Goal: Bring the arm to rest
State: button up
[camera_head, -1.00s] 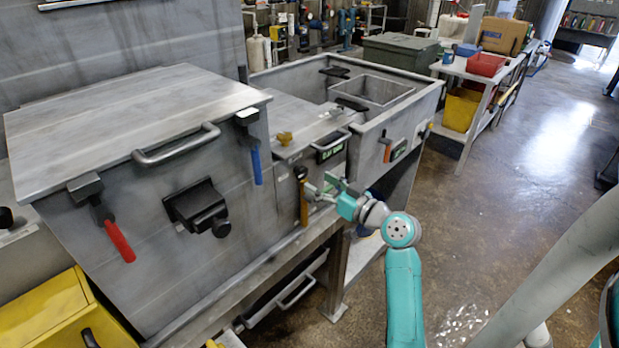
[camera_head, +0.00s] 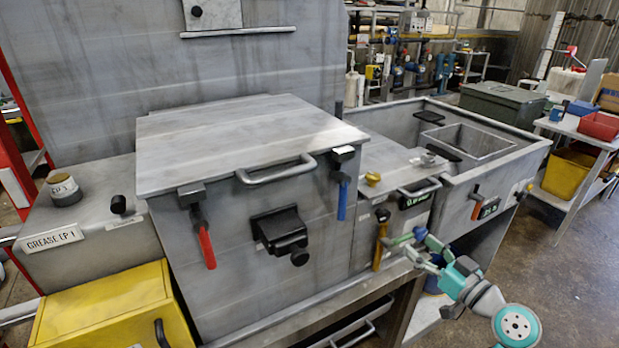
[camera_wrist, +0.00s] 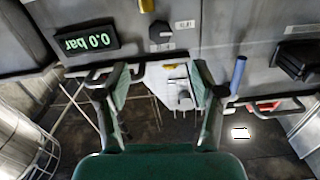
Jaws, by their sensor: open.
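My gripper (camera_head: 418,250) is in front of the middle unit of the compactor, just right of a lever with a yellow-brown handle (camera_head: 379,247) in the head view. In the wrist view the two green fingers of my gripper (camera_wrist: 160,92) are spread apart with nothing held between them. The arm reaches in from the lower right, bent at a teal and grey joint. Whether a fingertip touches the lever cannot be told.
The grey compactor box has a red-handled lever (camera_head: 205,243) and a blue-handled lever (camera_head: 342,198). A yellow box (camera_head: 105,308) stands at lower left. A grey sink-like basin (camera_head: 500,178) is at right. A green display reading 0.0 bar (camera_wrist: 92,40) shows in the wrist view. Open floor lies at right.

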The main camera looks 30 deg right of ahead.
jog(key=a+f+m+g+h, duration=0.2)
jog(key=a+f+m, duration=0.1)
jog(key=a+f, duration=0.7)
jog(key=s+a+f+g, duration=0.2)
jog(key=s+a+f, duration=0.75)
jog(key=a, duration=0.25)
jog(key=s+a+r+n+y, duration=0.1)
jog(key=s+a+r+n, duration=0.1)
jog(key=s+a, duration=0.3)
jog(key=s+a+r+n+y, duration=0.2)
jog(key=s+a, duration=0.3)
jog(key=s, duration=0.8)
jog(key=shift+r+n+t, duration=0.4)
jog(key=shift+r+n, duration=0.1)
jog(key=shift+r, duration=0.35)
jog(key=shift+s, duration=0.1)
jog(key=shift+c, duration=0.2)
dwell(0.9)
